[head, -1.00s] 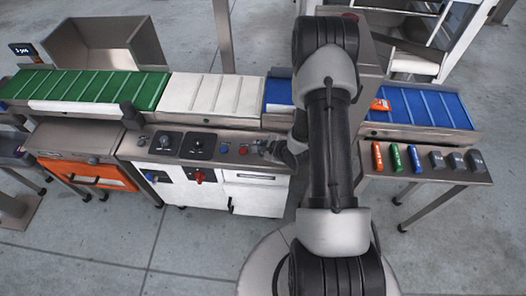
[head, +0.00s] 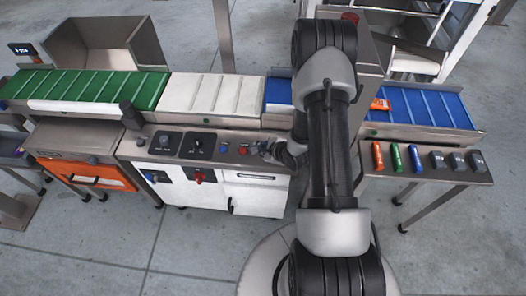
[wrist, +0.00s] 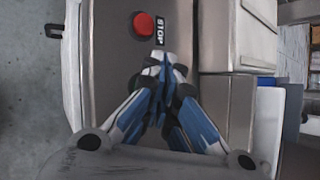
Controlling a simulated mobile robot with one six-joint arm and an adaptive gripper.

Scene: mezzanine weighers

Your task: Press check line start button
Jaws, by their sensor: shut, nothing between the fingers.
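The control panel (head: 206,146) is a grey strip in front of the conveyor, with knobs, a blue button (head: 223,149) and a red button (head: 243,150). In the wrist view the red button (wrist: 144,24) has a STOP label (wrist: 159,34) beside it. No button marked start can be made out; the panel under my fingers is hidden. My gripper (wrist: 160,60) is shut and empty, its tips close to the STOP label over the panel. In the head view my gripper (head: 264,148) is just right of the red button. Whether it touches the panel is unclear.
The conveyor has green (head: 85,88), white (head: 212,94) and blue (head: 425,106) sections behind the panel. An orange item (head: 380,104) lies on the blue section. A side shelf (head: 425,172) at right holds several coloured cylinders and grey weights. A small display (head: 22,49) stands far left.

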